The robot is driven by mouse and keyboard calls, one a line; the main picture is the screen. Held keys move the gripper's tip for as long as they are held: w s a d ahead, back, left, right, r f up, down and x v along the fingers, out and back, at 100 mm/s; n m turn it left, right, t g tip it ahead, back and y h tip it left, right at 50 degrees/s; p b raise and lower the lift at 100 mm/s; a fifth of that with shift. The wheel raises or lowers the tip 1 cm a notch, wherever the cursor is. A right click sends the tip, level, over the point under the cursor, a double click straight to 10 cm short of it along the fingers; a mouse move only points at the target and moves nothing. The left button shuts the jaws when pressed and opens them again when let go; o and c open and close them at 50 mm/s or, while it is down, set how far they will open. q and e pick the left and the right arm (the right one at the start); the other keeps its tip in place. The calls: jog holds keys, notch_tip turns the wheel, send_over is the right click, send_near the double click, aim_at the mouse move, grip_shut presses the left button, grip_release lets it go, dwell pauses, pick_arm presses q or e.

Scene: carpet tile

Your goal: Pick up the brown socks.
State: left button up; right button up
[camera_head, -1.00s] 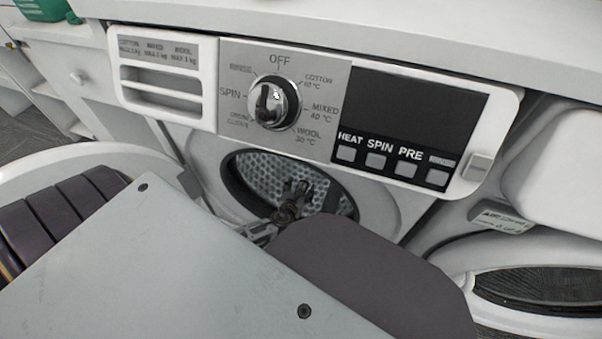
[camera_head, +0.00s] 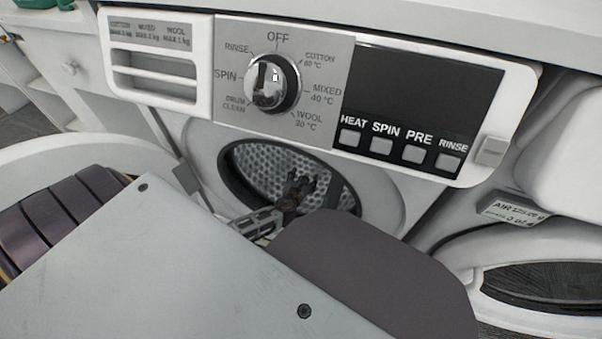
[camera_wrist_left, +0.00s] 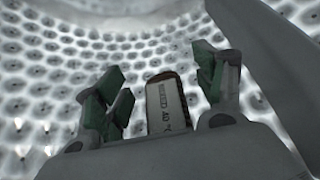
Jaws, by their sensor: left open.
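My left gripper (camera_head: 302,183) reaches into the open round door of the washing machine (camera_head: 390,205), inside its perforated metal drum (camera_head: 256,168). In the left wrist view its two green-padded fingers (camera_wrist_left: 158,92) are spread apart. Between them shows a small pale, printed piece with a dark brown edge (camera_wrist_left: 166,104); I cannot tell whether it belongs to the socks or whether the fingers touch it. No brown socks can be made out for certain in the head view. My right gripper is not in view.
The control panel (camera_head: 280,85) with its dial (camera_head: 271,82) is above the door opening. A detergent drawer (camera_head: 155,80) is at its left. A second machine with a round door (camera_head: 540,285) stands at the right. The drum wall surrounds my gripper closely.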

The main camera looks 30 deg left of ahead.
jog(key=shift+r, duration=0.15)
pick_arm(q)
jog(key=shift+c, duration=1)
jog(key=c, duration=0.9)
jog(key=shift+r, duration=0.15)
jog(key=shift+c, duration=0.2)
jog(key=shift+r, duration=0.15)
jog(key=shift+r+p, duration=1.35)
jog(key=shift+r, duration=0.2)
notch_tip(320, 180, up, 4)
jog(key=p, duration=0.2)
jog(key=shift+r+p, duration=0.1)
jog(key=shift+p, duration=0.3)
jog(key=shift+r, duration=0.35)
jog(key=shift+r+p, duration=0.6)
jog(key=shift+r, duration=0.1)
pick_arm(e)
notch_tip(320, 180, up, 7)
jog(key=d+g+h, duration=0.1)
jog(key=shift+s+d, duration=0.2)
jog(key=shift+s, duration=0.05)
